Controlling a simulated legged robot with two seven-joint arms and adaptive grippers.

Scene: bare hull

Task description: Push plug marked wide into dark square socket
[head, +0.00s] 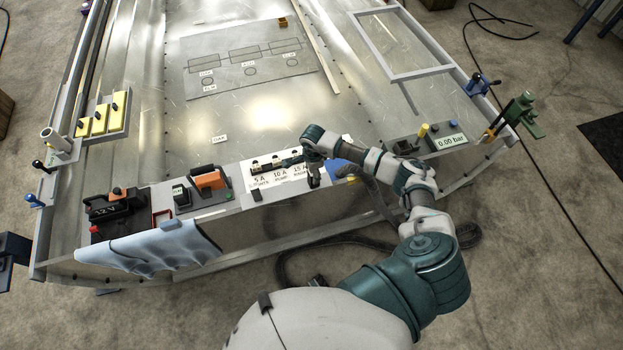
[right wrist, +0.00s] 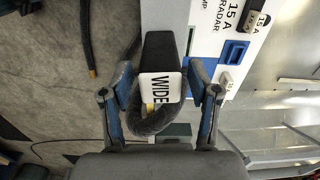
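The plug is a dark block with a white label reading WIDE (right wrist: 160,88) in the right wrist view. A thick dark cable (right wrist: 150,122) loops beside it. My right gripper (right wrist: 160,78) has one finger on each side of the plug, with narrow gaps visible; contact cannot be told. A blue-framed socket with a dark middle (right wrist: 236,52) lies to the right of the plug, which appears outside it. In the head view my right gripper (head: 314,175) is at the front panel below the 15 A label and hides the plug. My left gripper is not in view.
A gauge reading 0.00 bar (head: 451,142) stands to the right. Dark hoses (head: 330,242) lie on the floor. The metal deck behind is mostly clear.

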